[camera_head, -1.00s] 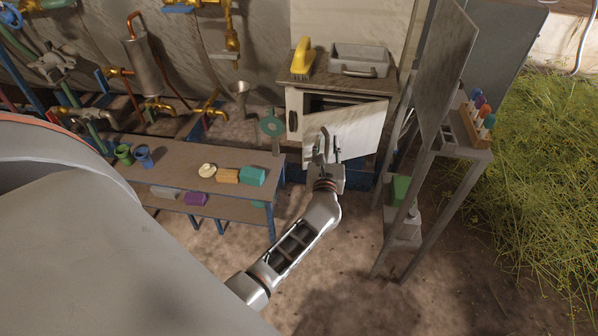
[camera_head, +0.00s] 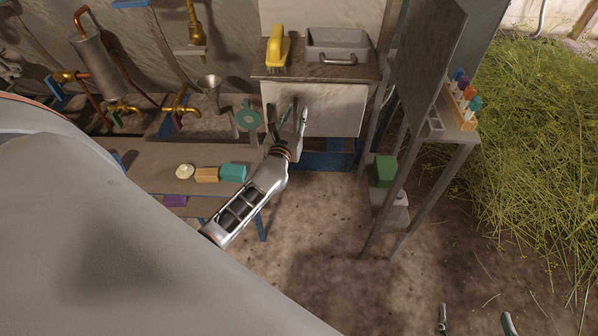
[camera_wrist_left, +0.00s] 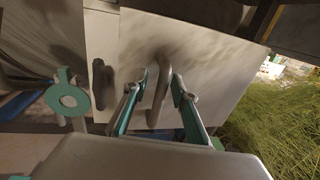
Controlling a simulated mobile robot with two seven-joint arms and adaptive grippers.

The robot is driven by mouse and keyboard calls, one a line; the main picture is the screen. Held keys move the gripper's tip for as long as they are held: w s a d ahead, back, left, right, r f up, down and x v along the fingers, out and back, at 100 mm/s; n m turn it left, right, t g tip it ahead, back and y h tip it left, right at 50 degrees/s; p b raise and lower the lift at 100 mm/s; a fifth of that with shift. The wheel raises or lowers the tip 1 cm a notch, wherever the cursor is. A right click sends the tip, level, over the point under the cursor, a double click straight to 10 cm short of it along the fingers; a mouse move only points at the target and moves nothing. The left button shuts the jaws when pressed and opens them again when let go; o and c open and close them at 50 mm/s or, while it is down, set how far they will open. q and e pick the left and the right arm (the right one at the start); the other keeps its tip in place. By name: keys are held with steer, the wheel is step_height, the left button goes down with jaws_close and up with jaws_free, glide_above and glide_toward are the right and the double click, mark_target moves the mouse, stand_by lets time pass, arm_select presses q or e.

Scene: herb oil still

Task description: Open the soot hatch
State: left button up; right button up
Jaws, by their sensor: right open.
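The soot hatch appears to be the pale panel (camera_head: 335,108) with a bar handle on the low cabinet under the worktop. In the left wrist view the panel (camera_wrist_left: 215,75) fills the middle and looks tilted. Its upright handle (camera_wrist_left: 160,90) stands between the fingers of my left gripper (camera_wrist_left: 161,76). These fingers are apart, one on each side of the handle, with no clear grip on it. In the head view my left gripper (camera_head: 294,116) is in front of the panel's left part. My right gripper (camera_head: 475,318) is open and empty at the bottom right edge.
A yellow brush (camera_head: 278,50) and a grey bin (camera_head: 335,44) stand on the worktop (camera_head: 300,74). A teal disc (camera_head: 249,118) is left of the cabinet. A grey shelf stand (camera_head: 455,145) rises on the right. The ground (camera_head: 320,220) in front is clear.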

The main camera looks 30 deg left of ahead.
arm_select(q)
steer(key=s+d+f+m+h+p, duration=0.25)
steer(key=s+d+m+h, duration=0.45)
steer(key=s+d+m, duration=1.15)
steer(key=s+d+f+m+g+h+p, duration=0.1)
steer(key=s+d+f+m+g, duration=0.1)
steer(key=s+m, duration=0.4)
steer(key=s+d+f+m+g+h+p, duration=0.1)
steer(key=s+f+m, duration=0.4)
steer(key=m, duration=1.2)
steer(key=shift+s+d+g, duration=0.7)
steer(key=shift+s+g, duration=0.55)
steer(key=shift+g, duration=0.05)
arm_select(e)
step_height(320, 180, up, 8)
steer(key=w+t, duration=0.1)
steer(key=w, duration=0.1)
steer(key=shift+r, duration=0.2)
steer(key=shift+s, duration=0.1)
